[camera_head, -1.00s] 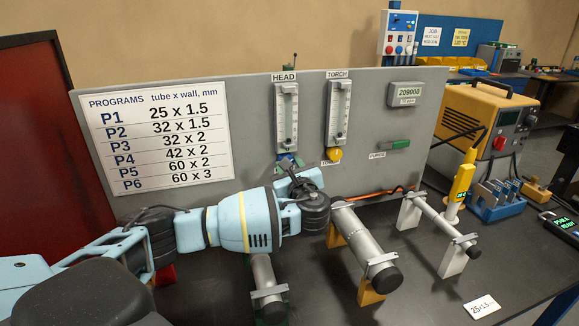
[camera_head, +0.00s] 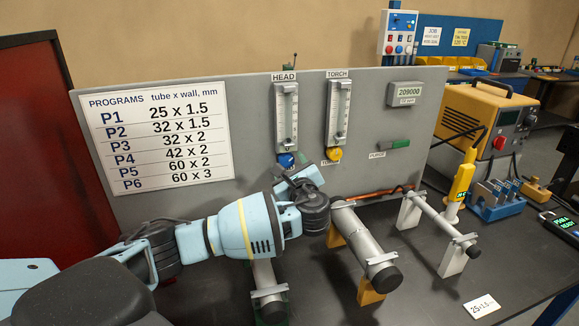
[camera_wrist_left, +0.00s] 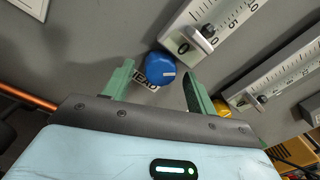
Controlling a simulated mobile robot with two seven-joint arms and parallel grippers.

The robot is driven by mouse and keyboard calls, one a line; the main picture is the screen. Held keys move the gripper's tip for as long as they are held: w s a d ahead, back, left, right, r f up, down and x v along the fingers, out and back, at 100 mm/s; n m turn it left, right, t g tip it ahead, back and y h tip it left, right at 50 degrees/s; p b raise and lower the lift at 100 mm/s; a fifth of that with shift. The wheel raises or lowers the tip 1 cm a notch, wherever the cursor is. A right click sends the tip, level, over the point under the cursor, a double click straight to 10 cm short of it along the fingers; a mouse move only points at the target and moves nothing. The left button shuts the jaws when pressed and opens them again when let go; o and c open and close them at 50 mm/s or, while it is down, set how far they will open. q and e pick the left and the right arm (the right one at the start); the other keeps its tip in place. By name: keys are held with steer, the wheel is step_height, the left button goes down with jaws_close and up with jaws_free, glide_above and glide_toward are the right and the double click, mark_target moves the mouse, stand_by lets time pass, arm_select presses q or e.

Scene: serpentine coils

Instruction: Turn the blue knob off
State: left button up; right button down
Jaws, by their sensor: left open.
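The blue knob (camera_head: 286,160) sits under the HEAD flow meter (camera_head: 286,115) on the grey panel. In the left wrist view the blue knob (camera_wrist_left: 160,69) lies between the two green fingers, with a pale mark on its face, partly covering a HEAD label. My left gripper (camera_wrist_left: 157,85) is open around the knob's sides, with gaps showing; I cannot tell whether it touches. In the head view my left gripper (camera_head: 298,177) is just below the knob, its fingers mostly hidden by the wrist. My right gripper is not in view.
A yellow knob (camera_head: 334,154) sits under the TORCH meter (camera_head: 338,112), close to the right. Below the wrist, metal tubes (camera_head: 365,243) rest on stands on the dark bench. A yellow torch (camera_head: 462,180) stands at right.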

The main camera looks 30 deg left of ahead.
arm_select(q)
steer(key=v, duration=0.7)
steer(key=shift+s+d, duration=0.25)
steer(key=shift+d, duration=0.05)
